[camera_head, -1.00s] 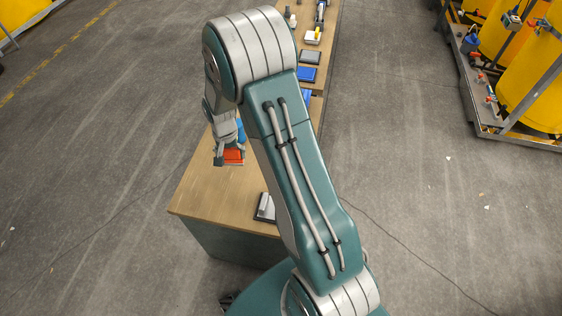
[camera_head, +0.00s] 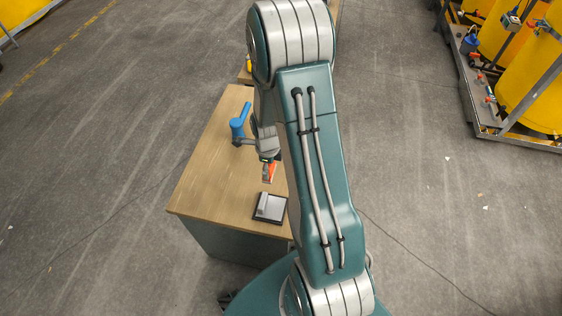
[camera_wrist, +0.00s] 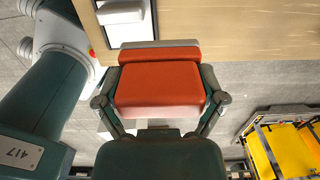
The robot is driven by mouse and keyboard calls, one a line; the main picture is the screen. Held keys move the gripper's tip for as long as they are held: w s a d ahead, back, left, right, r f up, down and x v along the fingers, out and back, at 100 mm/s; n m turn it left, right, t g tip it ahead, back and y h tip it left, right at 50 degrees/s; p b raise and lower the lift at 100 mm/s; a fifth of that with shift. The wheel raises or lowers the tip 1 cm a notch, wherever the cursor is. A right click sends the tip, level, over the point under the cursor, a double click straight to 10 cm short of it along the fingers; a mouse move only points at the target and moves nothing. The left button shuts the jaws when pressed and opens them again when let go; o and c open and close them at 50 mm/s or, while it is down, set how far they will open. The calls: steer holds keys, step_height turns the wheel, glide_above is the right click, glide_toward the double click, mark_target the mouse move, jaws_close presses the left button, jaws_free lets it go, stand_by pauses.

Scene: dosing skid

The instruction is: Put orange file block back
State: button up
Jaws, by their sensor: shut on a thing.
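The orange file block (camera_head: 268,174) is held in my gripper (camera_head: 268,162) above the wooden bench top, just behind a dark-rimmed tray (camera_head: 278,213). In the wrist view the orange block (camera_wrist: 160,88) fills the space between the two fingers, which are shut on its sides. A grey strip lies along its far edge. The tray shows at the top of the wrist view (camera_wrist: 137,33), with a pale grey block (camera_wrist: 121,12) in it. In the head view, the gap between block and tray cannot be judged exactly.
A blue upright thing with a handle (camera_head: 239,124) stands on the bench (camera_head: 205,180), left of my gripper. The front left of the bench top is clear. Yellow tanks (camera_head: 535,80) stand far off at right. My arm hides the bench's right side.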

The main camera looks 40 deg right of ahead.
steer(key=w+d+f, duration=0.2)
steer(key=d+f, duration=0.1)
steer(key=w+d+f, duration=0.6)
steer(key=shift+w+d+f, duration=0.1)
steer(key=shift+w+d, duration=0.05)
steer(key=shift+d, duration=0.2)
steer(key=shift+w+d+f, duration=0.1)
steer(key=shift+f, duration=0.15)
step_height(320, 180, down, 2)
steer(key=shift+d+f, duration=0.1)
steer(key=shift+f, duration=0.15)
steer(key=shift+d+f, duration=0.2)
steer(key=shift+f, duration=0.1)
steer(key=o, duration=1)
steer(key=shift+a, duration=0.1)
steer(key=shift+c, duration=0.2)
steer(key=shift+a, duration=0.1)
